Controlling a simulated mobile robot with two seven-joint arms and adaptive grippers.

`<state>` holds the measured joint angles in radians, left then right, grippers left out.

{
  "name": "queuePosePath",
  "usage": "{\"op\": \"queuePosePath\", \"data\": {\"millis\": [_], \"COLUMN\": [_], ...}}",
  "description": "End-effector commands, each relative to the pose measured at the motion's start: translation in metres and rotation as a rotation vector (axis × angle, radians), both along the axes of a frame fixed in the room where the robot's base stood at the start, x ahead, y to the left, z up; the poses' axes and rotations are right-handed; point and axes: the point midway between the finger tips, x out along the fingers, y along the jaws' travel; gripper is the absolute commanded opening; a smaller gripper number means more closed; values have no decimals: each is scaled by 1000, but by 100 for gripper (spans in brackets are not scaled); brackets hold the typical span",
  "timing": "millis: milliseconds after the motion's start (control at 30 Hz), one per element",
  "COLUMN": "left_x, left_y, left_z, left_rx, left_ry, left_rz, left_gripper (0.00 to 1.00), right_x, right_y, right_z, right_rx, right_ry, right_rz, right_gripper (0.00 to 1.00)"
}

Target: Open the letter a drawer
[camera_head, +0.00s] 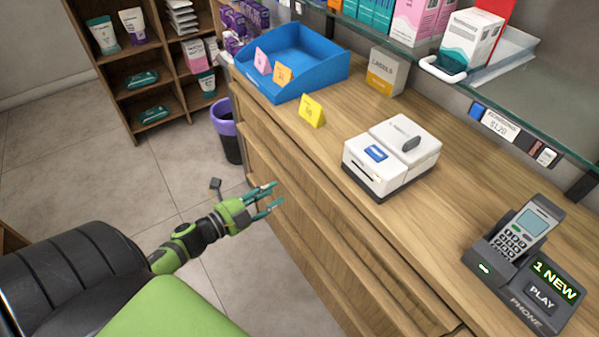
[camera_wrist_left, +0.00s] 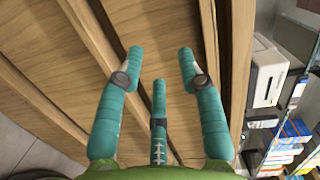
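The counter's wooden drawer fronts (camera_head: 290,192) run along its near side, with long horizontal ledges between them. They also fill much of the left wrist view (camera_wrist_left: 165,25). I cannot make out a letter on any drawer front, so I cannot tell which is the letter a drawer. No drawer looks clearly pulled out. My left gripper (camera_head: 272,196) is just in front of the drawer fronts, its teal fingers pointing at them. In the left wrist view its three fingers (camera_wrist_left: 160,65) are spread, with nothing between them. Contact with the wood is unclear. My right gripper is not in view.
On the counter (camera_head: 330,135) stand a blue tray (camera_head: 300,55), small pink, orange and yellow cards (camera_head: 312,110), a white printer (camera_head: 390,160), a labels box (camera_head: 386,72) and a phone (camera_head: 520,230). A dark bin (camera_head: 229,140) stands at the counter's far end. Tiled floor is clear left.

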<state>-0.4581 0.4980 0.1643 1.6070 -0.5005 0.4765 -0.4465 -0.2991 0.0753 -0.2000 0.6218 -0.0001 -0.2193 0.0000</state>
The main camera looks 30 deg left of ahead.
Motion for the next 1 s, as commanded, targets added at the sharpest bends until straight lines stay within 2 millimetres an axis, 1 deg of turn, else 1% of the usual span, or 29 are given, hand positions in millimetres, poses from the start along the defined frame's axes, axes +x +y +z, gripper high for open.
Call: {"op": "queuePosePath", "data": {"millis": [33, 100, 200, 267, 500, 600, 733, 1000], "left_x": [2, 3, 9, 15, 49, 60, 67, 69], "left_y": [-7, -14, -20, -23, -37, -41, -44, -45], "left_z": [21, 40, 52, 54, 54, 53, 52, 51], "left_rx": [51, 99, 126, 129, 126, 124, 122, 123], "left_ry": [-55, -105, -136, -141, -139, -139, -136, -134], "left_rz": [-51, -97, -124, -127, -124, -123, -123, -122], "left_gripper": [37, 37, 37, 37, 37, 37, 37, 37], "right_x": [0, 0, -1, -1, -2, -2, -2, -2], "right_y": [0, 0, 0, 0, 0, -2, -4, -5], "right_z": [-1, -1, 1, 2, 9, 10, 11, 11], "right_rx": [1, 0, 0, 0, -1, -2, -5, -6], "right_ry": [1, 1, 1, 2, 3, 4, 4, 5], "right_rz": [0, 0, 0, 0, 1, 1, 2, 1], "right_gripper": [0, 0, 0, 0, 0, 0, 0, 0]}}
